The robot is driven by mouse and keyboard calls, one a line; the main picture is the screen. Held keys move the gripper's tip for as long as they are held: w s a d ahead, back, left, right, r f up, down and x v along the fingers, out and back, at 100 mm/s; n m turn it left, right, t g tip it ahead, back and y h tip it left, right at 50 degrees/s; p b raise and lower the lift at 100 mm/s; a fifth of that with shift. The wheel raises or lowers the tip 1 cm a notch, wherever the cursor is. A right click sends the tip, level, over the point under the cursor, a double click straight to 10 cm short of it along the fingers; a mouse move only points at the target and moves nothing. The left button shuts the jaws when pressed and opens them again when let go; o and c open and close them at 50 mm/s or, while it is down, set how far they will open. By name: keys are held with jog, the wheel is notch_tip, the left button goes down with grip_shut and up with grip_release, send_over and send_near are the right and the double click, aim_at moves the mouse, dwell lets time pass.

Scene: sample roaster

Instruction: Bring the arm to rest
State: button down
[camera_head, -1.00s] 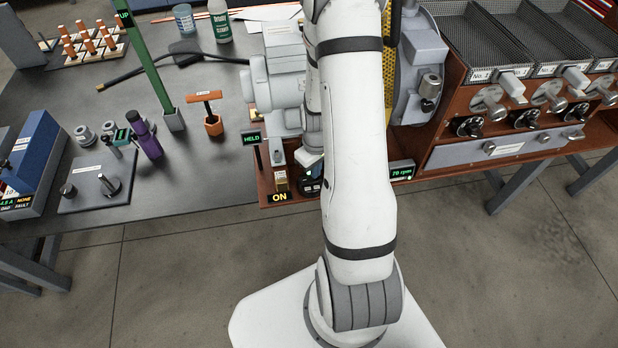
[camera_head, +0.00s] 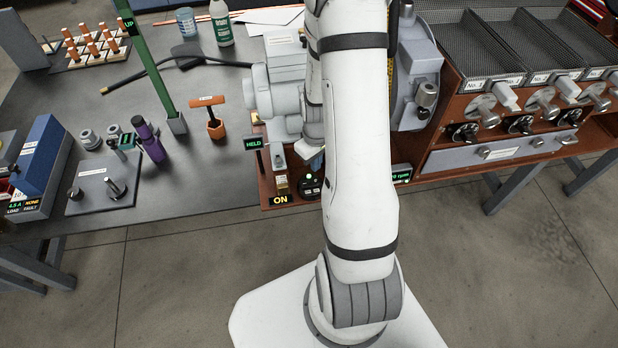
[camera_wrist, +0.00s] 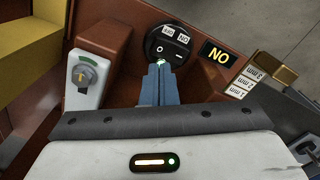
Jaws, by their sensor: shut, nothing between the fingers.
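My white arm (camera_head: 358,150) stands upright through the middle of the head view and bends over the front of the machine. My gripper (camera_wrist: 160,68) shows in the wrist view as two blue-grey fingers, shut together with nothing between them. The fingertips are at the lower edge of a round black switch (camera_wrist: 168,46) with a green light; I cannot tell whether they touch it. In the head view the switch (camera_head: 308,187) sits left of my arm, beside a yellow "ON" sign (camera_head: 281,200). The gripper is mostly hidden behind the arm there.
A grey panel with a key-like knob (camera_wrist: 86,76) and a brass block (camera_wrist: 284,75) flank the switch. The "HELD" sign (camera_head: 254,143) stands left of the arm. An orange T-handle tool (camera_head: 214,118) and green post (camera_head: 150,65) are farther left. Wire trays (camera_head: 480,45) fill the right.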

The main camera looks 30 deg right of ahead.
jog(key=shift+r, duration=0.75)
jog(key=shift+r, duration=0.1)
jog(key=s+a+r+m+t, duration=0.1)
jog(key=a+r, duration=0.2)
jog(key=r, duration=0.4)
jog(key=s+a+r, duration=0.1)
jog(key=a+r, duration=0.2)
jog(key=r, duration=0.5)
jog(key=s+a+r+m+t, duration=0.1)
jog(key=s+a+r, duration=0.5)
jog(key=s+r, duration=0.4)
jog(key=shift+s+a+r+m+t, duration=0.3)
jog(key=shift+r+m+t, duration=0.1)
jog(key=shift+r, duration=0.3)
